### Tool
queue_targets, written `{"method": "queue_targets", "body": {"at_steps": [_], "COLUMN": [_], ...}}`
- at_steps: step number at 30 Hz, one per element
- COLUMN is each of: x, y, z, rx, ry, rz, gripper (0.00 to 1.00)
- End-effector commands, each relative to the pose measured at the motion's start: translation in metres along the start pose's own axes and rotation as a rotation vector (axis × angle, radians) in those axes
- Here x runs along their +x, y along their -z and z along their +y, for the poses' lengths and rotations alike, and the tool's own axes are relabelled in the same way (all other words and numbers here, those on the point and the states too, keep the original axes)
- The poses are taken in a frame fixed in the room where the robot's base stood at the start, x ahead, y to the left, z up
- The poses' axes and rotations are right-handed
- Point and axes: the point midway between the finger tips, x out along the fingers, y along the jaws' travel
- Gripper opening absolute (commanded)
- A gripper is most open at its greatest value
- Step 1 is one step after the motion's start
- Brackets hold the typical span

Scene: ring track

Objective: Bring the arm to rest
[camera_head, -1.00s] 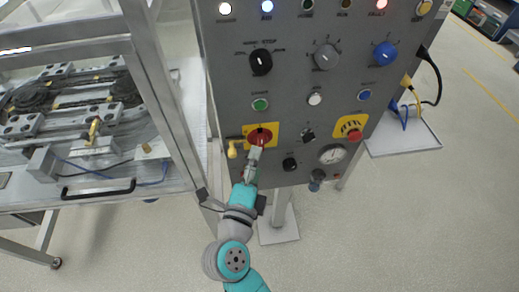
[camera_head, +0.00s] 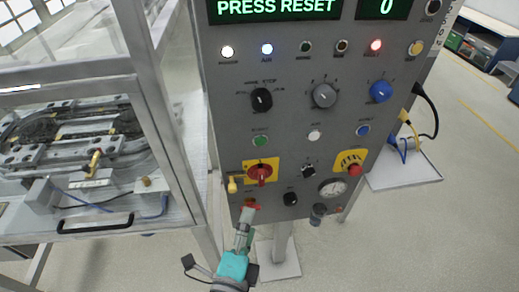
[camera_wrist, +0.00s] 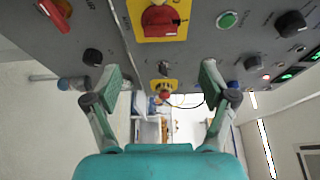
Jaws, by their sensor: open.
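My gripper (camera_head: 247,212) is in front of the lower left part of the grey control panel (camera_head: 290,125), below the red rotary switch (camera_head: 261,173) on its yellow plate. In the wrist view my gripper (camera_wrist: 160,74) has its two fingers wide apart, with nothing between them. The red switch (camera_wrist: 160,19) shows beyond the fingers at the top, apart from them. My arm (camera_head: 233,266) reaches up from the bottom edge in the head view.
The panel's display (camera_head: 277,8) reads "PRESS RESET". A red mushroom button (camera_head: 354,169), a gauge (camera_head: 332,187) and a yellow part (camera_head: 232,184) project nearby. A framed machine enclosure (camera_head: 168,120) stands close on the left. Open floor (camera_head: 400,245) lies at right.

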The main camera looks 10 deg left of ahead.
Motion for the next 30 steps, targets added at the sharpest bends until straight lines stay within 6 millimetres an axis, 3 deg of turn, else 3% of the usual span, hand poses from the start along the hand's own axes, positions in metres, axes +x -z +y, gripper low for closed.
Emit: {"method": "queue_targets", "body": {"at_steps": [4, 7, 14, 21, 30], "x": [0.0, 0.003, -0.001, -0.033, -0.091], "y": [0.002, 0.017, 0.107, 0.185, 0.234], "z": [0.0, 0.001, -0.007, -0.017, -0.008], "rx": [-0.003, -0.025, -0.199, -0.48, -0.881], "ry": [0.003, 0.031, 0.212, 0.374, 0.414], "rz": [0.003, 0.023, 0.129, 0.174, 0.112], "gripper": [0.83, 0.83, 0.83, 0.83, 0.83]}}
